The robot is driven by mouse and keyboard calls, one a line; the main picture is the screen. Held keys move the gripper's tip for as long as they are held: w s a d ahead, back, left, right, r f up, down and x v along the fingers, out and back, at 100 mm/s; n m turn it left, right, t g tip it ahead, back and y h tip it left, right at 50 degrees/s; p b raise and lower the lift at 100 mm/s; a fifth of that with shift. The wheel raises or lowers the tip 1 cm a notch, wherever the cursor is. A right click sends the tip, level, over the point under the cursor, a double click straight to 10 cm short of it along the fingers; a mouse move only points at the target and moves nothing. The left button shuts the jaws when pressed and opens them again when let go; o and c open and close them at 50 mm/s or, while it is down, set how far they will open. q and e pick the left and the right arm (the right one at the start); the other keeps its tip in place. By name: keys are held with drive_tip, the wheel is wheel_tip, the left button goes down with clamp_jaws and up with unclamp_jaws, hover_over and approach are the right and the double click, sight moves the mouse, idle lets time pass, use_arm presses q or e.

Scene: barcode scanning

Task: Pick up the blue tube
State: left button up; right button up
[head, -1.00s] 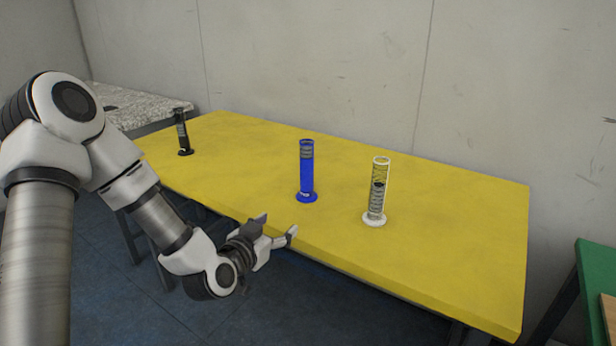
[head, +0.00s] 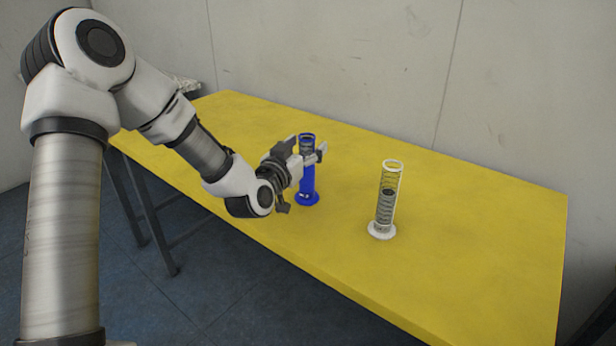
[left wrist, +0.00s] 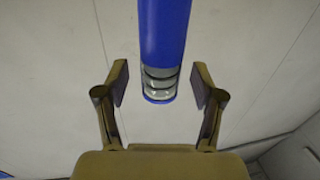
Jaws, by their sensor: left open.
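The blue tube (head: 308,183) stands upright on its round base on the yellow table in the head view. My left gripper (head: 310,152) is at the tube's upper part, with a finger showing in front of it. In the left wrist view the blue tube (left wrist: 164,35) lies between the two open fingers of my left gripper (left wrist: 160,85), with a gap on each side. Its clear banded end reaches down between the fingertips. My right gripper is not in view.
A clear tube (head: 386,200) with a white rim and base stands to the right of the blue one on the yellow table (head: 480,240). The table between and around them is clear. A grey wall (head: 340,60) rises behind.

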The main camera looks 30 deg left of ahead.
use_arm(q)
drive_tip(key=shift+w+a, duration=0.1)
drive_tip(key=shift+w, duration=0.55)
drive_tip(key=shift+s, duration=0.1)
drive_tip(key=shift+c, duration=1.3)
clamp_jaws()
